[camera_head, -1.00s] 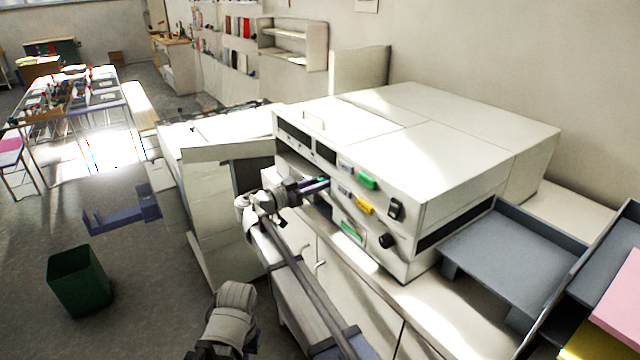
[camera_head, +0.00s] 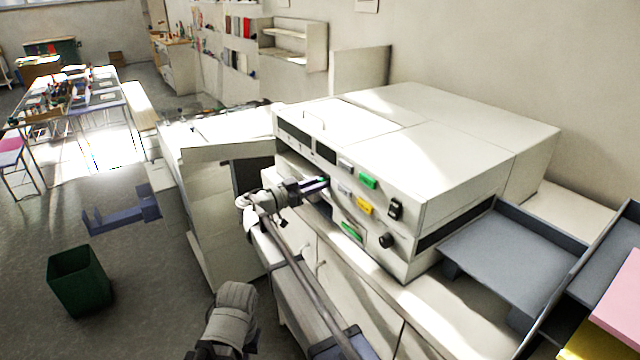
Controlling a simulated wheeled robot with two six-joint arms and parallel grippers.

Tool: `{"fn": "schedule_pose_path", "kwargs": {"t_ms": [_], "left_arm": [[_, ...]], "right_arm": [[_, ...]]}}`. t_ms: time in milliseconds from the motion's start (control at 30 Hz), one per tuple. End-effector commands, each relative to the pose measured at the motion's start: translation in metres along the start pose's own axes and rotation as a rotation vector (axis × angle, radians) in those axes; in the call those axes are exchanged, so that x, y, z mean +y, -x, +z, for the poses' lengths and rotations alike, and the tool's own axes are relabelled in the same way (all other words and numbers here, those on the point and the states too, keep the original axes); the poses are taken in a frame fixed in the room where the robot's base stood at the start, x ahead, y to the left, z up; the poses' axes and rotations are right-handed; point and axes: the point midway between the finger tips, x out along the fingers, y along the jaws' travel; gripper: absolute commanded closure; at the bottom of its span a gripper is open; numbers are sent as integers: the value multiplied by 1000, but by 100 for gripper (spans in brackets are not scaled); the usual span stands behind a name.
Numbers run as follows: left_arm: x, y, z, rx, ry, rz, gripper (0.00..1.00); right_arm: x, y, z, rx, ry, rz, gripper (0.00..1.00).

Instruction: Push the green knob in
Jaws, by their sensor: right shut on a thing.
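The white machine (camera_head: 455,160) stands on a cabinet, its control face toward me. My right gripper (camera_head: 318,184) reaches in from below and is shut at the left part of that face. A small bit of green shows at its fingertips, at the green knob (camera_head: 323,180), which the fingers mostly hide. I cannot tell how far the knob stands out from the face. My left gripper is not in view.
Beside the gripper are a green button (camera_head: 367,181), a yellow button (camera_head: 365,205), a black switch (camera_head: 396,209) and a black knob (camera_head: 386,240). A grey tray (camera_head: 515,250) is at the right. A dark green bin (camera_head: 79,281) stands on the floor at the left.

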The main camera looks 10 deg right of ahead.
Motion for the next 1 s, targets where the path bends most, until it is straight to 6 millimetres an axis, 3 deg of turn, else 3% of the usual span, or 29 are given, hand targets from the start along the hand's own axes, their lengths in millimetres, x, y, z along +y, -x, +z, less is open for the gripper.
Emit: {"fn": "schedule_pose_path", "kwargs": {"t_ms": [233, 500, 533, 600, 800, 1000], "left_arm": [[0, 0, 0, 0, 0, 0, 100], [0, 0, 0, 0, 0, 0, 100], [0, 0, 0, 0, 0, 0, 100], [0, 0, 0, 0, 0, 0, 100], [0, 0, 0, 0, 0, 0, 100], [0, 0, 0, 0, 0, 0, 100]], "right_arm": [[0, -34, 0, 1, 0, 1, 100], [0, -37, -1, 2, 0, 0, 100], [0, -37, -1, 2, 0, 0, 72], [0, -37, -1, 2, 0, 0, 64], [0, -36, 0, 1, 0, 0, 43], [0, -36, 0, 1, 0, 0, 43]]}}
